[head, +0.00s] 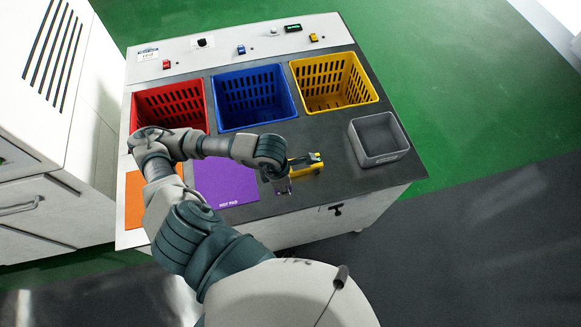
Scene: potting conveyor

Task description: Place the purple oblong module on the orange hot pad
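An orange pad (134,207) lies at the left of the grey worktop, partly covered by my arm. A purple pad (226,182) with the printed words HOT PAD lies to its right. My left arm reaches across both pads, and its gripper (284,181) is low over the worktop, just right of the purple pad. A small purplish patch (283,187) shows at the fingertips; I cannot tell whether it is the purple oblong module or whether it is held. No other purple module shows clearly. My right gripper is not in view.
A yellow and dark item (306,165) sits beside my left gripper. Red (168,102), blue (252,97) and yellow (335,82) baskets line the back. An empty grey bin (379,138) stands at the right. A white cabinet (58,110) stands close at left.

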